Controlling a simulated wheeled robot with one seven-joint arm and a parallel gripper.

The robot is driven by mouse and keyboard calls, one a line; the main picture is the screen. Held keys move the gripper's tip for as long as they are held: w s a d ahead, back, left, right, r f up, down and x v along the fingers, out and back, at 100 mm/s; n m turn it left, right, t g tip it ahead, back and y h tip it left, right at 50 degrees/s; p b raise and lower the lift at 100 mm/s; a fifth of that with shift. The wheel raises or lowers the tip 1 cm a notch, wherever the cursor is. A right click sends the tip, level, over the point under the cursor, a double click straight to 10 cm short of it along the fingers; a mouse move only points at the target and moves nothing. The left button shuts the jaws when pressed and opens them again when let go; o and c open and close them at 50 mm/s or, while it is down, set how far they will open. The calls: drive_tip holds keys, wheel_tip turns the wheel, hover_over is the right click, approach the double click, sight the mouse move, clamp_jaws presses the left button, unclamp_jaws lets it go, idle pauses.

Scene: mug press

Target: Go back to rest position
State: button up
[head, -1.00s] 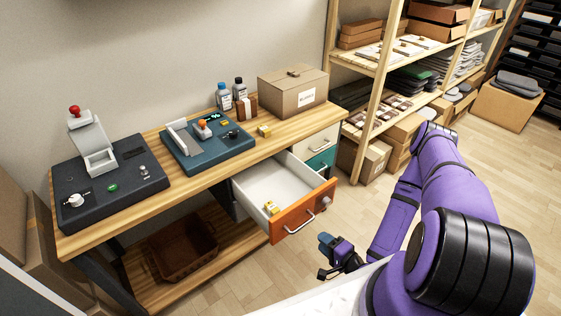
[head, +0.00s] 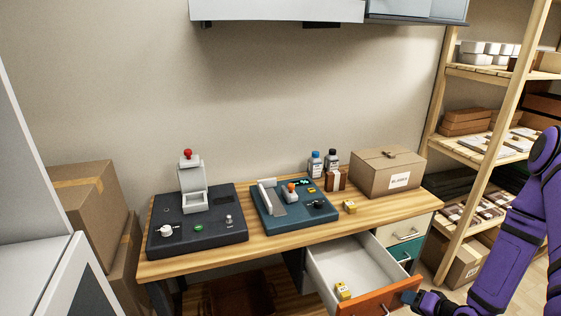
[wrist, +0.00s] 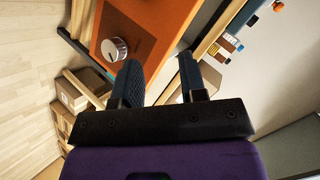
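My gripper (head: 412,297) is low at the right of the head view, in front of or beside the right end of the orange drawer front (head: 378,299). In the wrist view my gripper (wrist: 159,64) has its two dark fingers apart, with nothing held between them. The orange drawer front (wrist: 150,25) and its round silver handle (wrist: 115,48) lie beyond the fingertips there, apart from them. The white-lined drawer stands pulled open. A small yellow box (head: 343,291) lies inside it.
The wooden bench (head: 275,244) carries a dark press (head: 198,232), a blue device (head: 291,208), two bottles, another small yellow box (head: 349,206) and a carton (head: 388,173). A shelf rack (head: 490,150) stands at right. Cartons (head: 88,205) stand at left.

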drive_tip(key=w+d+r+n+g+h, duration=0.1)
drive_tip(key=w+d+r+n+h, duration=0.15)
drive_tip(key=r, duration=0.55)
drive_tip(key=w+d+r+n+g+h, duration=0.1)
drive_tip(key=w+r+g, duration=0.15)
drive_tip(key=r, duration=0.55)
wheel_tip(320, 180, up, 16)
drive_tip(key=s+a+n+h, duration=0.1)
drive_tip(key=h, duration=0.2)
drive_tip(key=s+a+f+v, duration=0.1)
drive_tip(key=a+v, duration=0.2)
drive_tip(key=v, duration=1.4)
drive_tip(key=s+a+r, duration=0.3)
drive_tip(key=s, duration=0.4)
drive_tip(key=s+a+r+n+g+y, duration=0.1)
drive_tip(key=s+a+r, duration=0.2)
drive_tip(key=s, duration=0.4)
drive_tip(key=shift+s+r, duration=0.35)
drive_tip(key=shift+r, duration=0.2)
